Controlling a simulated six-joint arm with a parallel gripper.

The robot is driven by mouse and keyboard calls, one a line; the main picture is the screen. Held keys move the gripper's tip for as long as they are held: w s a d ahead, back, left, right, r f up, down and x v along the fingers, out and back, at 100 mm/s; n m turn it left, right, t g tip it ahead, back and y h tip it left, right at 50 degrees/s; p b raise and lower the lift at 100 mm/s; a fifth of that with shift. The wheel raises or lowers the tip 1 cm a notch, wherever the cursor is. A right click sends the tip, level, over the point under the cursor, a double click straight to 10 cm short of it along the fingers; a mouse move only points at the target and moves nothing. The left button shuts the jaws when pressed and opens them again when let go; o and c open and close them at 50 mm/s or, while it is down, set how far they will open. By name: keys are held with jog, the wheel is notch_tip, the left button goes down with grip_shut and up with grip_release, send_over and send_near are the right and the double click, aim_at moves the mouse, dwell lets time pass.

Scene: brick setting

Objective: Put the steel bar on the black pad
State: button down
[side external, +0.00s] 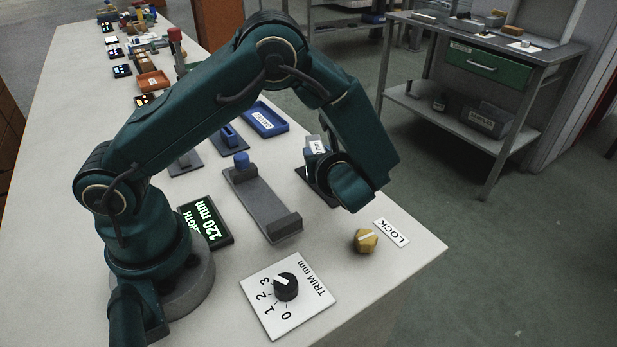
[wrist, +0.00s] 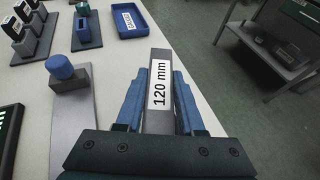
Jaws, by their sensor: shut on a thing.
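The steel bar (wrist: 160,62) is a grey bar with a white label reading 120 mm. My gripper (wrist: 157,85) has blue fingers on either side of the bar in the wrist view and is shut on it. In the side view my gripper (side external: 320,155) is low over the right part of the bench, partly hidden by my own wrist. The black pad (side external: 322,196) shows as a dark edge below and around the gripper there. I cannot tell whether the bar touches the pad. The pad is hidden in the wrist view.
A grey fixture (side external: 262,203) with a blue knob stands left of the gripper. A yellow knob (side external: 365,240) with a LOCK label, a TRIM dial (side external: 286,287) and a 120 mm display (side external: 206,222) are nearer. A blue tray (side external: 265,119) lies behind. The bench edge is close right.

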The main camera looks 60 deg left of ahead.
jog(key=shift+w+d+f, duration=0.25)
jog(key=shift+d+f, duration=0.05)
jog(key=shift+f, duration=1.95)
jog(key=shift+f, duration=0.1)
jog(key=c, duration=0.5)
grip_release()
